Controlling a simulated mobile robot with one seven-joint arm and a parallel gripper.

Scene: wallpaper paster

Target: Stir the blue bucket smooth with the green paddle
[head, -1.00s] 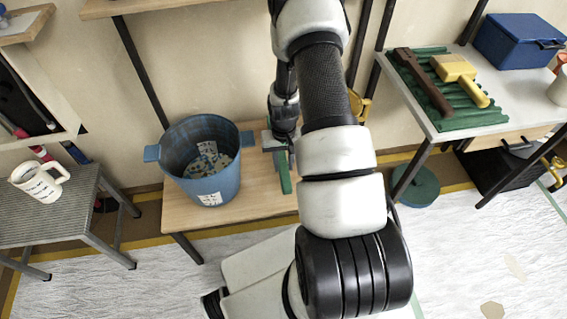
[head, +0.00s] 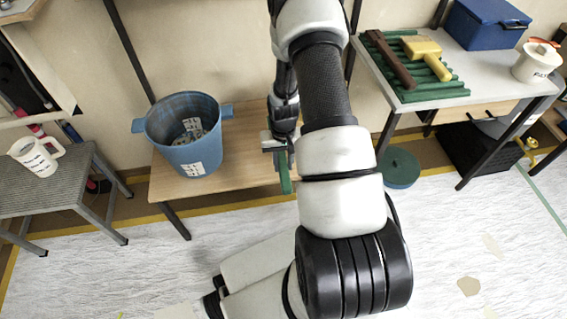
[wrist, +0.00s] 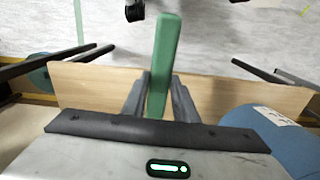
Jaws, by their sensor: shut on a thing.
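The blue bucket (head: 186,140) stands upright on the low wooden bench, left of my gripper in the head view. It has two side handles and a white label, and some pale, patchy contents show inside. Its side also shows at the right of the wrist view (wrist: 268,138). My gripper (wrist: 158,98) is shut on the green paddle (wrist: 165,55), whose flat green length sticks out beyond the fingers. In the head view the paddle (head: 284,172) hangs down beside the bucket, apart from it. The part of the paddle behind my gripper is hidden.
The wooden bench (head: 235,160) has bare room between bucket and gripper. A grey stool (head: 50,195) with a white mug (head: 36,156) stands left.

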